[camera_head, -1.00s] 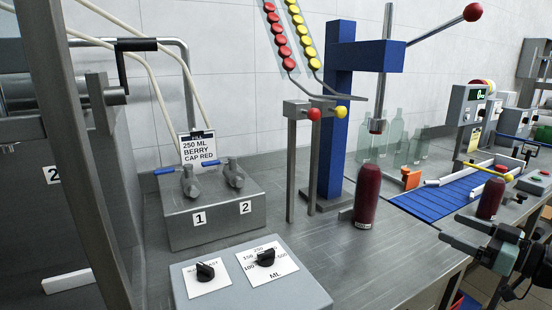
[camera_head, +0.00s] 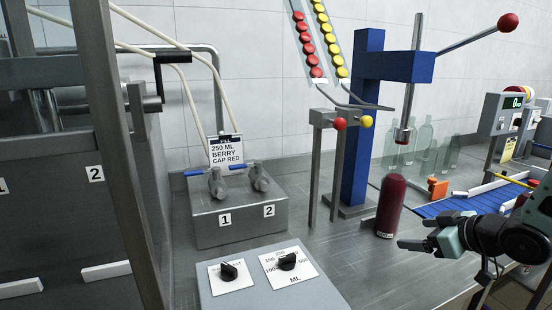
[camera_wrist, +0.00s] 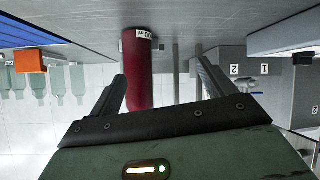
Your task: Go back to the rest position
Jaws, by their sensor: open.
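My gripper (camera_head: 424,232) is open and empty at the right of the head view, its fingers pointing left over the bench. A dark red filled bottle (camera_head: 390,206) stands upright on the bench by the blue press, just left of and beyond my fingertips. In the wrist view, which is upside down, the red bottle (camera_wrist: 138,70) shows beyond the open fingers (camera_wrist: 160,88), apart from them.
The blue capping press (camera_head: 362,125) with its red-knobbed lever stands behind the bottle. A two-valve filler block (camera_head: 240,215) and a dial box (camera_head: 265,275) are to the left. Several clear bottles (camera_head: 424,142) stand at the back.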

